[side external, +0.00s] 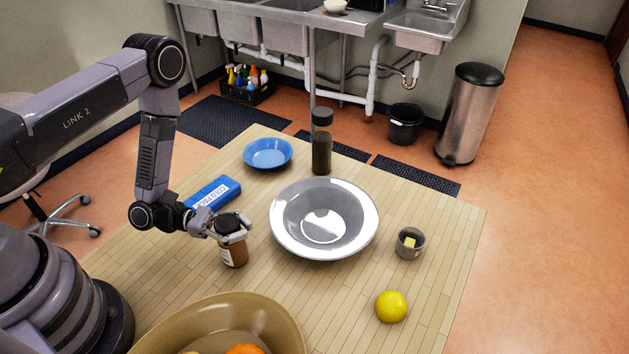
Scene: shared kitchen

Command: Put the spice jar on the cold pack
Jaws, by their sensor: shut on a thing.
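The spice jar (233,254) is a small brown jar with a dark lid and a pale label. My gripper (229,233) is shut on it near the lid. The jar is upright at the table's left side; whether its base touches the table I cannot tell. The cold pack (213,192) is a flat blue block with a white label. It lies on the table behind and to the left of the jar, partly behind my gripper.
A large grey-white bowl (283,233) stands right of the jar. A blue plate (268,153) and a tall dark bottle (321,147) are at the back. A tan bowl (160,335) is in front. A small grey cup (409,250) and a lemon (391,307) are at right.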

